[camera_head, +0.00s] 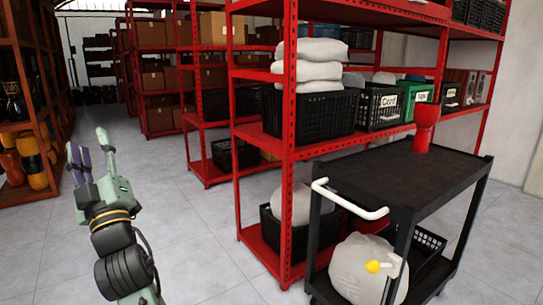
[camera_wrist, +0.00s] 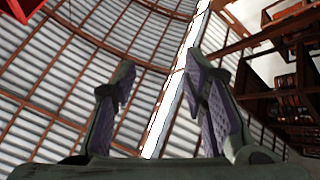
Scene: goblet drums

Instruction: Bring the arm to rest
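My gripper (camera_head: 90,157) is raised at the left in the head view, fingers pointing up, well apart from the shelves and the cart. In the wrist view my gripper (camera_wrist: 160,90) shows two fingers with purple pads, spread apart with nothing between them. Behind them are the ceiling and its beams.
Red shelving (camera_head: 286,150) with black crates (camera_head: 310,112) and grey sacks stands behind the cart. A wooden shelf (camera_head: 50,150) with yellow and dark drums (camera_head: 30,158) is at the far left. The grey tiled floor (camera_head: 190,230) around my arm is clear.

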